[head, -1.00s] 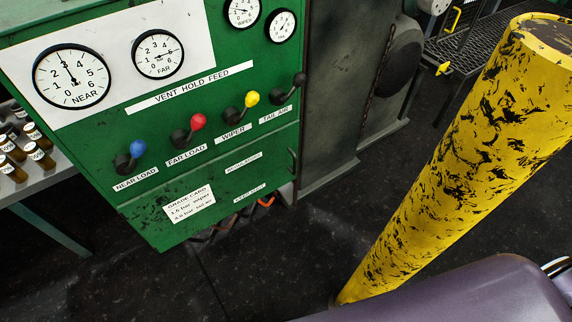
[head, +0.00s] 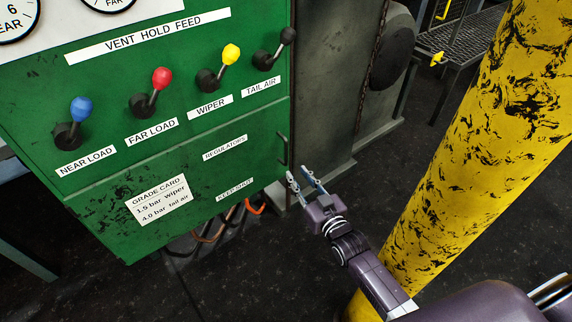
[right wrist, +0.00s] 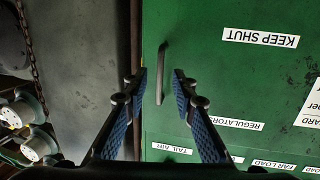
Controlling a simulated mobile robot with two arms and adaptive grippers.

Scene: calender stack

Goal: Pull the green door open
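The green door (head: 110,210) is the lower panel of the green cabinet, labelled REGULATORS and KEEP SHUT. It looks closed. Its dark upright bar handle (head: 283,150) is near the right edge. My right gripper (head: 298,174) is open just below and right of the handle in the head view. In the right wrist view, the door (right wrist: 225,85) fills the right side, and the handle (right wrist: 161,65) shows between the two open fingertips (right wrist: 160,82), apart from both. How far ahead of them it lies is hard to tell. My left gripper is not in view.
Above the door are blue, red, yellow and black levers (head: 160,80). A grey machine (head: 335,90) stands right beside the cabinet. A thick yellow post (head: 470,150) rises close to my right arm. Hoses (head: 215,230) hang under the cabinet. Dark floor is clear in front.

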